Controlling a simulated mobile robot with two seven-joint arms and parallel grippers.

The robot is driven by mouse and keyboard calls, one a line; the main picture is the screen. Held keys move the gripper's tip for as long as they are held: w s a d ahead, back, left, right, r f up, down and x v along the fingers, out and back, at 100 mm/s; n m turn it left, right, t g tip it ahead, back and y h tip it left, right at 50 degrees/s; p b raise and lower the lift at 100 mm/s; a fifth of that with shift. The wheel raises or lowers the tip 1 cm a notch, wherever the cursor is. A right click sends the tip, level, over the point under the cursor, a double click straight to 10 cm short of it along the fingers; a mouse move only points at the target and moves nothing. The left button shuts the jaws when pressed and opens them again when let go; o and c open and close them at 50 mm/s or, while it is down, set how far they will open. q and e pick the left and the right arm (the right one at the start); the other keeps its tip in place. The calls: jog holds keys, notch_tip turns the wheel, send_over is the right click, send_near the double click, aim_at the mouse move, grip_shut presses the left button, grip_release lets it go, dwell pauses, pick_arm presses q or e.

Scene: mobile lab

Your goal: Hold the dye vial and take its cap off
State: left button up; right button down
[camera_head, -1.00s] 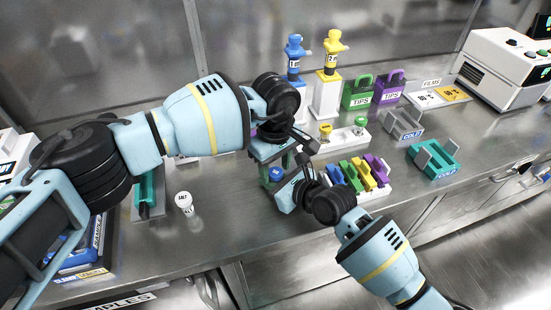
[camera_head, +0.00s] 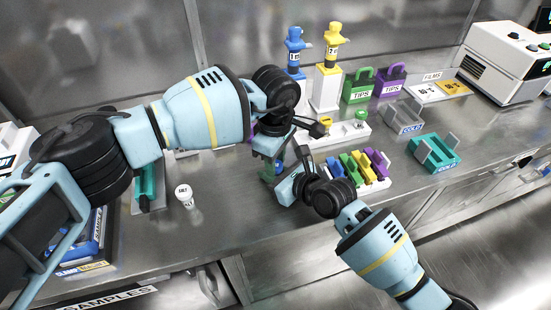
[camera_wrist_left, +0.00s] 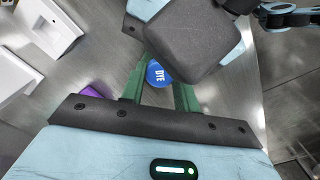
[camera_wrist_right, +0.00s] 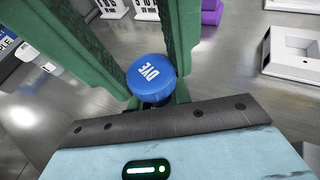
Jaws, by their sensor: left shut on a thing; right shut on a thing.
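The dye vial's blue cap, lettered DYE, shows from above between green fingers in the left wrist view (camera_wrist_left: 157,74) and, larger, in the right wrist view (camera_wrist_right: 150,76). The vial body below it is mostly hidden. In the head view the grippers hide nearly all of the vial. I cannot tell whether the cap is apart from the vial.
A white-capped vial (camera_head: 184,195) stands on the bench at the left, beside a teal holder (camera_head: 145,188). A rack of coloured pieces (camera_head: 361,170) stands close right of my right gripper. A white stand (camera_head: 338,136) is behind. The bench in front is clear.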

pick_arm(q)
jog(key=n, duration=0.2)
jog(key=shift+n, duration=0.3)
jog(key=o, duration=1.1)
